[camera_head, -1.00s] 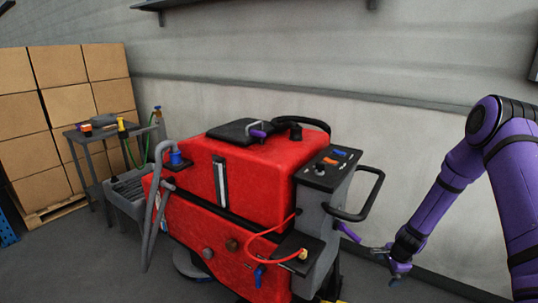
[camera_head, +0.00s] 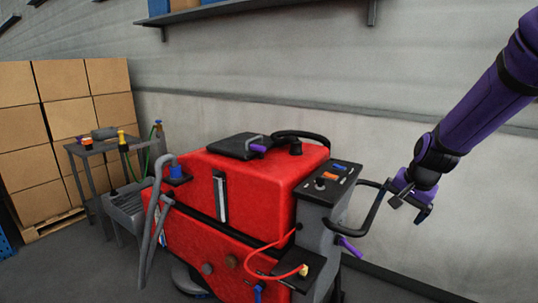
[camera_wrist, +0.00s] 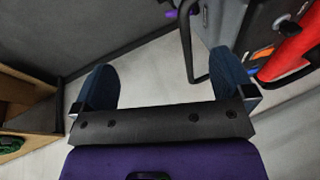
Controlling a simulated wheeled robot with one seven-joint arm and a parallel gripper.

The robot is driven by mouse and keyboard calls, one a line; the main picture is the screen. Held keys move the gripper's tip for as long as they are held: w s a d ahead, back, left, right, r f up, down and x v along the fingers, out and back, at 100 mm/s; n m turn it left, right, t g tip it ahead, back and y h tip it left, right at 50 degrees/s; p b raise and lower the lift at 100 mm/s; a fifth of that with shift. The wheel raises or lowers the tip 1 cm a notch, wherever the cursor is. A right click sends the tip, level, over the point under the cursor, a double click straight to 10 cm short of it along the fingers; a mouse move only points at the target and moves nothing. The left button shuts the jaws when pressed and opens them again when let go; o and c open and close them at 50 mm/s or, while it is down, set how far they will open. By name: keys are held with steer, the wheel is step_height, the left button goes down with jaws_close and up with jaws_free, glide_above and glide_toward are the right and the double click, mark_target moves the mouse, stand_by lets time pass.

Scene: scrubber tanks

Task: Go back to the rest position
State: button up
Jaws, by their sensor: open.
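My gripper (camera_head: 409,203) is raised at the right of the head view, close to the black handle loop (camera_head: 368,220) of the red scrubber (camera_head: 255,185). I cannot tell from the head view how far apart they are in depth. In the wrist view my gripper (camera_wrist: 162,88) shows two blue-grey fingers spread wide, with only floor between them. The scrubber's handle (camera_wrist: 190,40) stands beyond the right finger there, with part of the red body (camera_wrist: 297,45) at the right edge.
A small grey table (camera_head: 75,149) with bottles stands at the left, before stacked cardboard boxes (camera_head: 100,75). A shelf (camera_head: 230,10) hangs on the wall above. In the wrist view a wooden shelf unit (camera_wrist: 20,125) is at the left. Floor is open between it and the scrubber.

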steer(key=s+a+r+n, duration=0.3)
steer(key=s+r+n, duration=0.1)
steer(key=s+r, duration=0.8)
steer(key=s+r+n, duration=0.2)
steer(key=s, duration=0.6)
steer(key=s+r+n+t+h, duration=0.1)
steer(key=s+r+n, duration=0.1)
steer(key=s, duration=0.7)
steer(key=shift+a, duration=0.25)
steer(key=shift+r, duration=0.1)
steer(key=shift+c, duration=0.2)
